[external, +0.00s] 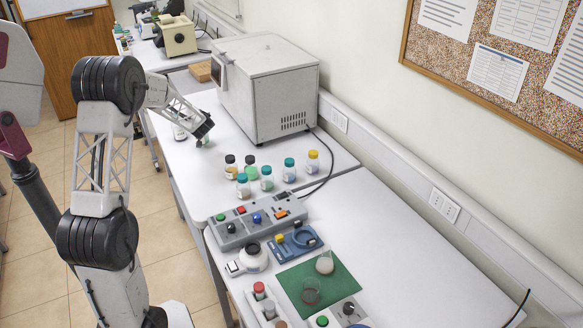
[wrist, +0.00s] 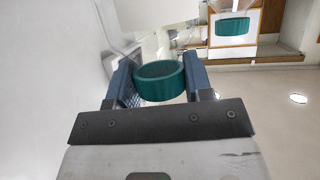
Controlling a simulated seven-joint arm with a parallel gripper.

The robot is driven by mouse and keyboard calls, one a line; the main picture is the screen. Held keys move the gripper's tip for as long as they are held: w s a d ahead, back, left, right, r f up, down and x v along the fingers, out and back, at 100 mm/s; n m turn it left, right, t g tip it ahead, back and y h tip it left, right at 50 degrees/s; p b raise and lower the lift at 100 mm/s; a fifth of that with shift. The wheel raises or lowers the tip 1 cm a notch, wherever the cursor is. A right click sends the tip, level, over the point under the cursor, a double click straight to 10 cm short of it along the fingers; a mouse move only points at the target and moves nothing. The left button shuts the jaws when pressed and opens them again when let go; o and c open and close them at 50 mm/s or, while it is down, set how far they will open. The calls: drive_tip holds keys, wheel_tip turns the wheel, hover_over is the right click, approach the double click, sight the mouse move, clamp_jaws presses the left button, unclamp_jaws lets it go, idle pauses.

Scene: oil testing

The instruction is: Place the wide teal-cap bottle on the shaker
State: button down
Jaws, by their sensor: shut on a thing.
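My gripper (external: 203,136) is over the table at the left front of the big grey box. In the wrist view its two blue fingers (wrist: 160,88) are shut around a bottle with a wide teal cap (wrist: 160,80). The bottle's body is mostly hidden there, and the bottle is too small to make out clearly in the external view.
Several bottles stand grouped in front of the box (external: 265,88), with teal (external: 289,163), yellow (external: 312,155), green and black caps. A grey control panel (external: 257,218) lies nearer. A green mat (external: 318,282) holds glassware. The right of the near table is clear. A second teal shape shows in the wrist view (wrist: 233,27).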

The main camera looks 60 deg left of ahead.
drive_tip(key=shift+f, duration=0.95)
drive_tip(key=c, duration=0.5)
unclamp_jaws()
drive_tip(key=shift+v, duration=6.05)
